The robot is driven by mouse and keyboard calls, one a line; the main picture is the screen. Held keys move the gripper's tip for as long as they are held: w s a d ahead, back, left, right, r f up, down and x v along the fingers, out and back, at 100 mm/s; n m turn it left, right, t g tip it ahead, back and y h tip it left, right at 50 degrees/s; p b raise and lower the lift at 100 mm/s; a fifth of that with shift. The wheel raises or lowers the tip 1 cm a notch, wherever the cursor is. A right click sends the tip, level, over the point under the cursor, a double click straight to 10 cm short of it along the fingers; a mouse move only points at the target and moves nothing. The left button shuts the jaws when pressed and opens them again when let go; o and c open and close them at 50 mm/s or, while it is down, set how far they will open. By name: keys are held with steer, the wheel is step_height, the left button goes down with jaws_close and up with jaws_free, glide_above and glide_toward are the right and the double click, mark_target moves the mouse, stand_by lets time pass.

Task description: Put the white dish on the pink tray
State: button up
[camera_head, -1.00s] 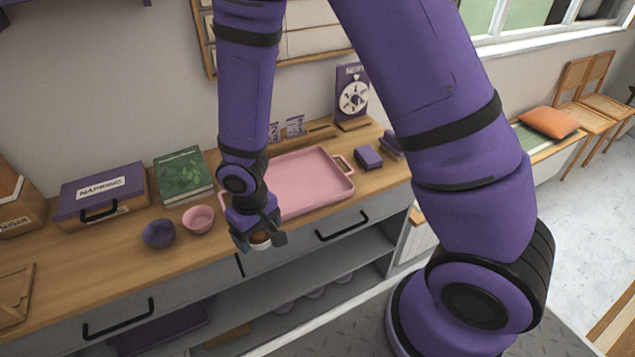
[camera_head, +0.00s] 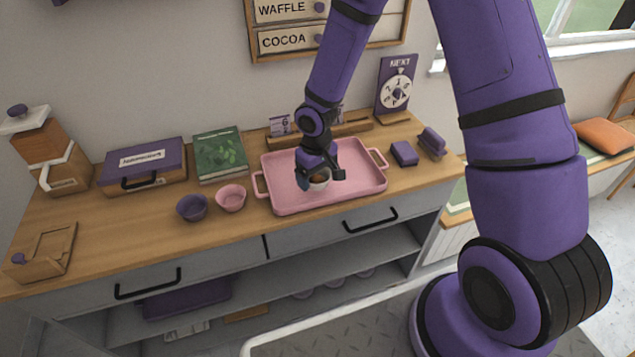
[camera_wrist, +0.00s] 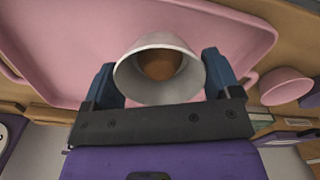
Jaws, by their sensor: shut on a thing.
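The white dish (camera_head: 319,184) is a small round cup with something brown inside. My gripper (camera_head: 320,178) is shut on it. In the wrist view the dish (camera_wrist: 160,66) sits between the two blue fingers of my gripper (camera_wrist: 160,80), its open top facing the camera. The pink tray (camera_head: 359,193) lies on the wooden counter, with a handle at each end. The dish is over the tray's middle. I cannot tell whether it touches the tray's floor. The tray (camera_wrist: 60,60) also fills much of the wrist view behind the dish.
Left of the tray stand a pink bowl (camera_head: 231,198) and a purple bowl (camera_head: 192,207). Behind them are a green book (camera_head: 220,155) and a purple-lidded box (camera_head: 145,163). Small purple boxes (camera_head: 405,153) lie right of the tray. A wooden holder (camera_head: 350,128) stands behind it.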

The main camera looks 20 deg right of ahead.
mark_target(317, 180)
steer(key=shift+w+d+f, duration=0.15)
steer(key=shift+w+d, duration=0.05)
steer(key=shift+w, duration=0.05)
steer(key=shift+f, duration=1.6)
steer(key=shift+f, duration=0.15)
steer(key=o, duration=0.8)
steer(key=shift+o, duration=0.2)
